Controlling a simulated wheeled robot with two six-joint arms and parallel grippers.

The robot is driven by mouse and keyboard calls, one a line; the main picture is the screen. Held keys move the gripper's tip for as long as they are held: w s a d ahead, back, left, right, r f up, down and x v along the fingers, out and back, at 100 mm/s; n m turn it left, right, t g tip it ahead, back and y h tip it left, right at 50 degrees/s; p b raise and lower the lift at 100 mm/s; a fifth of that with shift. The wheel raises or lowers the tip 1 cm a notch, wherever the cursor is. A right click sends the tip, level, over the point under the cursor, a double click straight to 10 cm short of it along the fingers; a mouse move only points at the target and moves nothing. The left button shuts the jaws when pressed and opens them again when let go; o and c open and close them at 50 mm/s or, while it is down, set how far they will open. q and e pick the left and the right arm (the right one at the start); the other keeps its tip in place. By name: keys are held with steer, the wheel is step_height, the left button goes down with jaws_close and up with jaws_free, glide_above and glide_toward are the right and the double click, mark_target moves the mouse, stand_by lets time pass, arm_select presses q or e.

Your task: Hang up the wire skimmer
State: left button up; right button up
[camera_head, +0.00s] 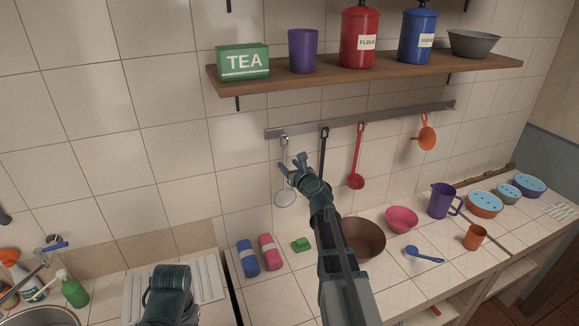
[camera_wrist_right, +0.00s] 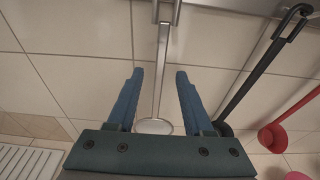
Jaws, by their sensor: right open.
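The wire skimmer (camera_head: 285,198), pale grey with a round head and long thin handle, hangs at the left end of the grey wall rail (camera_head: 365,118). The handle's top is at the rail. My right gripper (camera_head: 292,163) is open in front of the skimmer's handle and partly covers it. In the right wrist view, the handle (camera_wrist_right: 161,70) runs between the two blue fingers of this gripper (camera_wrist_right: 159,74), with a gap on each side. The skimmer's head (camera_wrist_right: 154,126) shows low between the fingers. My left gripper's fingers do not show.
A black utensil (camera_head: 323,150), a red ladle (camera_head: 358,170) and an orange one (camera_head: 426,135) hang farther right. A wooden shelf (camera_head: 370,73) with canisters is above. Below, the counter holds a brown bowl (camera_head: 366,240), a pink bowl (camera_head: 401,219) and a green block (camera_head: 302,244).

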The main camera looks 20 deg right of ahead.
steer(key=s+r+p, duration=0.2)
steer(key=s, duration=1.1)
steer(key=shift+s+a+r, duration=0.2)
steer(key=shift+s+a, duration=0.15)
steer(key=shift+a, duration=0.05)
